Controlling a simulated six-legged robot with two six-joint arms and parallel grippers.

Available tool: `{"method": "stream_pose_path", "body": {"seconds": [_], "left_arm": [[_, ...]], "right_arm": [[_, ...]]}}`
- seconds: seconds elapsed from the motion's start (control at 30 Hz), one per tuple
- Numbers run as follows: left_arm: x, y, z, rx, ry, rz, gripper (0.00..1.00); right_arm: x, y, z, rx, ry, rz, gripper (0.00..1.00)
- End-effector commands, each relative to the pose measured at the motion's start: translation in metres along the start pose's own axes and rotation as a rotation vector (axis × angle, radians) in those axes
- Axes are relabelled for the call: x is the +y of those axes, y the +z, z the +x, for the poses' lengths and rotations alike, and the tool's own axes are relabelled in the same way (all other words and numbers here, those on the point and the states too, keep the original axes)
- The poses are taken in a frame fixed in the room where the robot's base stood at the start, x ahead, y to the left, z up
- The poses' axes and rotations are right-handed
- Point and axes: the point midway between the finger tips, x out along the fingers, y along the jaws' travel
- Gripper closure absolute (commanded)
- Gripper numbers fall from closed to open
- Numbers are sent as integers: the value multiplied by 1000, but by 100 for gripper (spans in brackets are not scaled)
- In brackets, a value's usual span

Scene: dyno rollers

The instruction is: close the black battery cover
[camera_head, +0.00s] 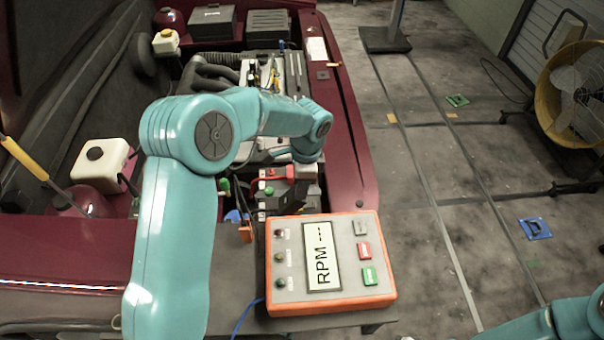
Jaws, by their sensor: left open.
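My left arm reaches in over the engine bay, and its wrist bends down behind the tester. My left gripper (291,180) is small in the picture and partly hidden; it is open, just above the battery area at the near right of the bay. A red part (271,175) is beside it, to the left. I cannot clearly make out the black battery cover; my wrist and gripper block part of that spot. Whether the gripper touches anything there cannot be told. My right gripper is out of view; only a teal part of that arm shows at the bottom right.
An orange-edged RPM tester (322,255) stands on the near ledge, close in front of the gripper. A white reservoir (101,164) and a yellow-handled rod (24,158) are at left. Black boxes (268,25) sit at the back. A yellow fan (573,95) stands right; the middle floor is mostly clear.

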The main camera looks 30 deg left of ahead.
Motion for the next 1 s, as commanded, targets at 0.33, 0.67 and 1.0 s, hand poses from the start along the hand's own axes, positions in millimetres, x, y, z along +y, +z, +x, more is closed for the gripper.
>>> {"method": "stream_pose_path", "body": {"seconds": [0.33, 0.67, 1.0], "left_arm": [[-1, -1, -72, 5, -7, 0, 51], [0, -1, -146, 4, -4, 1, 51], [0, -1, -162, 2, -1, 1, 51]], "right_arm": [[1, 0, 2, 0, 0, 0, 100], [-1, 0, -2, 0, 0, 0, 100], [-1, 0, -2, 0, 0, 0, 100]]}}
